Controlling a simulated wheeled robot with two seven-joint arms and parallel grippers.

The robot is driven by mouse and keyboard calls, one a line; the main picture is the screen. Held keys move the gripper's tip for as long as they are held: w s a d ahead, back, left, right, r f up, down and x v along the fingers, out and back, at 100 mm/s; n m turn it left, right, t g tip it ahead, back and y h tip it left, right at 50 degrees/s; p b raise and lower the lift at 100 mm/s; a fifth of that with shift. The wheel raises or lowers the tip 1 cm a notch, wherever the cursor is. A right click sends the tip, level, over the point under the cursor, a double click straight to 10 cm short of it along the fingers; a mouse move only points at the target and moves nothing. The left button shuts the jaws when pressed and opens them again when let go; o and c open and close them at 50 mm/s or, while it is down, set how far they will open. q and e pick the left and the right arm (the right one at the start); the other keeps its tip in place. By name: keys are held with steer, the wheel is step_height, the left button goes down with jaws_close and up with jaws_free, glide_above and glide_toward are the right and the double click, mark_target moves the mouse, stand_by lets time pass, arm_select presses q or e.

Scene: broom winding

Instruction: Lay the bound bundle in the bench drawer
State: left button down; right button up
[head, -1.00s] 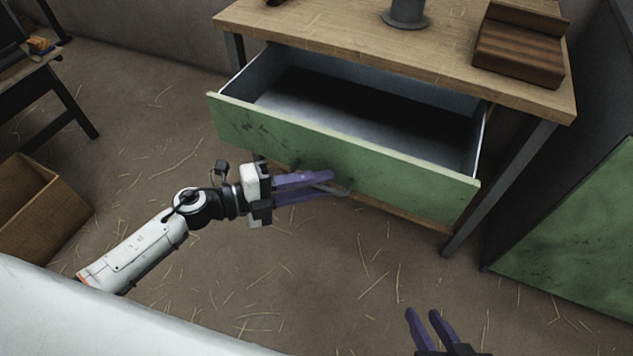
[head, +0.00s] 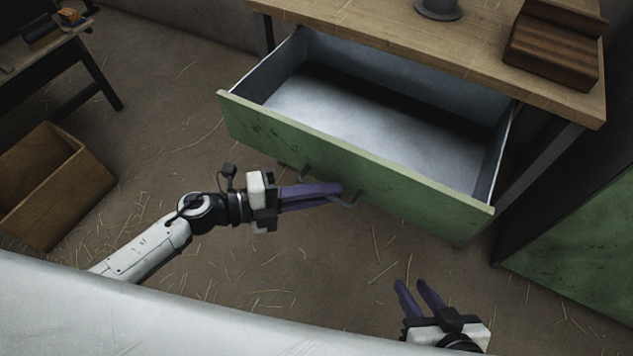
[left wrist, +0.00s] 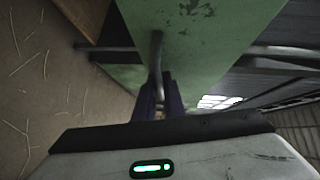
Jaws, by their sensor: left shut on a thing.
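The bench drawer (head: 260,127) has a worn green front and a pale grey inside. It stands pulled well out of the wooden bench, and the inside that shows is empty. My left gripper (head: 332,192) is shut on the drawer handle (head: 347,202), a thin grey bar on the green front. In the left wrist view the handle (left wrist: 156,55) runs up from between the purple fingers. My right gripper (head: 412,284) is at the lower right, apart from the drawer, with its fingers spread and nothing between them. No bound bundle shows in either view.
The bench top (head: 480,50) holds a grey round-based object (head: 438,8) and a brown wooden block (head: 552,50). A green panel (head: 570,240) stands at the right. An open cardboard box (head: 50,190) is on the straw-littered floor at the left, below a dark stand (head: 85,70).

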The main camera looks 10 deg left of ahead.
arm_select(q)
steer(key=shift+s+a+f, duration=0.1)
steer(key=shift+s, duration=0.05)
steer(key=c, duration=1.9)
jaws_free()
steer(key=shift+o, duration=0.2)
steer(key=shift+a, duration=0.1)
steer(key=v, duration=1)
steer(key=shift+p, duration=0.4)
